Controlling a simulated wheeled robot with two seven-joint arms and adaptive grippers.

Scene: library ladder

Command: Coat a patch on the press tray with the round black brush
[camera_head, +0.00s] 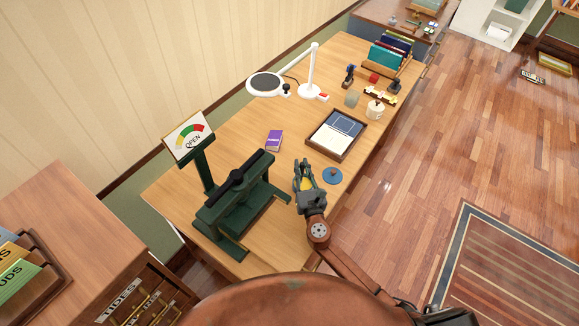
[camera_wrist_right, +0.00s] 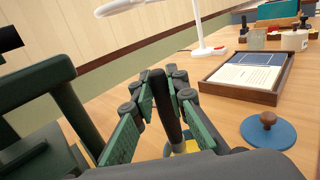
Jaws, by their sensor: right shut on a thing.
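My right gripper (camera_head: 304,178) is over the front edge of the table, between the green press and a blue disc. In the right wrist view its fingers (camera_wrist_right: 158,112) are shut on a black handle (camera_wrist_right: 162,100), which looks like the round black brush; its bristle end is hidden. A yellow part shows below the fingers. A shallow wood-framed tray (camera_head: 312,141) lies farther along the table, apart from the gripper, with a white printed sheet and a blue panel in it. It also shows in the right wrist view (camera_wrist_right: 240,92). My left gripper is not in view.
The dark green press (camera_head: 240,190) stands left of my gripper. The blue disc (camera_head: 332,176) with a brown knob lies to the right.

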